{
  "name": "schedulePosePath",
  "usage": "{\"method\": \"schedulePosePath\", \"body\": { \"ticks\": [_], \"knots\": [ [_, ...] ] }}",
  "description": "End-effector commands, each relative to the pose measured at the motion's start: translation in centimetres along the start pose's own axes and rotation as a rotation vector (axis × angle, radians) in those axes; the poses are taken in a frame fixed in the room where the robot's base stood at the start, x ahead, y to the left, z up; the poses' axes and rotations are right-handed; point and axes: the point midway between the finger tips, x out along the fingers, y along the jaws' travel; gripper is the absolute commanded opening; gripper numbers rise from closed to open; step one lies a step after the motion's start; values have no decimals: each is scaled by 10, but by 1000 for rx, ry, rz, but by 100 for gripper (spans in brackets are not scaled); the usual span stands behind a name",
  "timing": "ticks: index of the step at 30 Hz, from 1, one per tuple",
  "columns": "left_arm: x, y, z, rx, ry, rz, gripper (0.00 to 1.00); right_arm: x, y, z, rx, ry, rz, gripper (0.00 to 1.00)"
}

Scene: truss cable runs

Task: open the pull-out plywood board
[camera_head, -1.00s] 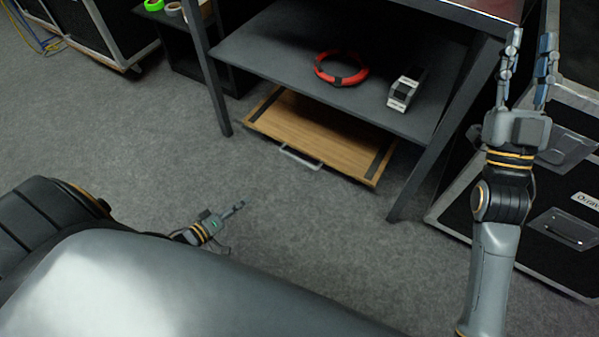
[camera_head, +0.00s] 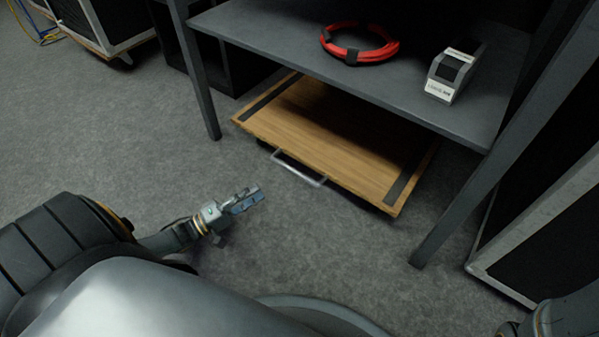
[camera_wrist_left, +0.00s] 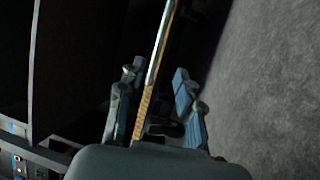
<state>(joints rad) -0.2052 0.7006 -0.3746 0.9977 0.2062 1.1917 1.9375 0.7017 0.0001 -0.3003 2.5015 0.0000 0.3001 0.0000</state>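The plywood board (camera_head: 330,135) sits low under the grey shelf, partly in shadow, with dark strips along both sides. A silver bar handle (camera_head: 298,168) is on its front edge. My left gripper (camera_head: 250,199) is above the floor, in front and to the left of the handle, apart from it in the head view. In the left wrist view its fingers (camera_wrist_left: 153,103) are spread and empty. A narrow light strip (camera_wrist_left: 158,50), wood-coloured at its lower end, appears between them, probably the board's edge beyond. My right gripper is out of view; only part of that arm shows at lower right.
The grey shelf (camera_head: 290,48) above the board carries a red cable coil (camera_head: 358,45) and a small label box (camera_head: 455,72). Frame legs (camera_head: 200,95) stand on both sides. A black case is at right. Carpet before the board is clear.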

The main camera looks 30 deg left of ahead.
Motion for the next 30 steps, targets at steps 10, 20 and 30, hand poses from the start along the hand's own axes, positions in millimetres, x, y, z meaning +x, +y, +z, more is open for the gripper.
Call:
{"method": "schedulePosePath", "body": {
  "ticks": [10,20,30],
  "knots": [
    [60,-2,1,2,-2,5,36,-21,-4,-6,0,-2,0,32],
    [120,-2,0,3,-1,3,36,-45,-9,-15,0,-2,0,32],
    [136,1,0,1,1,-1,36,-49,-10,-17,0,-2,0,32]
  ]
}}
